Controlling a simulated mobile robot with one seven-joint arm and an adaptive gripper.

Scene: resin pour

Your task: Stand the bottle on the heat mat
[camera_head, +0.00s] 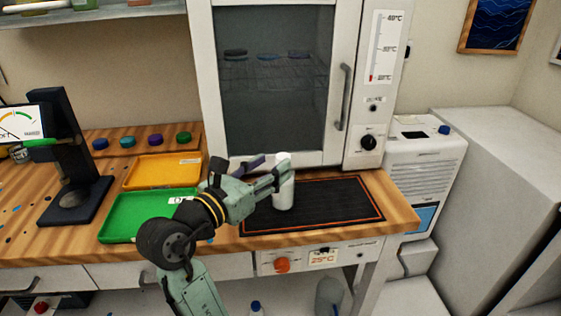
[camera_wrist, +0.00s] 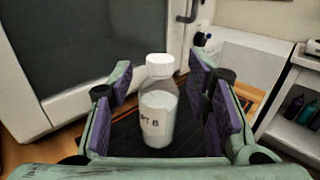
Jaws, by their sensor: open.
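The bottle (camera_head: 284,197) is white with a white cap and stands upright on the black heat mat (camera_head: 340,206), toward its left part. The mat has an orange border line. My gripper (camera_head: 270,172) is open at the bottle, its fingers level with the upper part. In the wrist view the bottle (camera_wrist: 157,122) shows a label and lies between the spread purple finger pads of my gripper (camera_wrist: 164,92), with gaps visible on both sides. Dark mat surface (camera_wrist: 125,138) shows under and beside it.
A cabinet with a glass door (camera_head: 275,90) and handle stands right behind the mat. A green tray (camera_head: 125,228) and a yellow tray (camera_head: 163,172) lie to the left, beside a black stand with a gauge screen (camera_head: 62,140). The mat's right part is clear.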

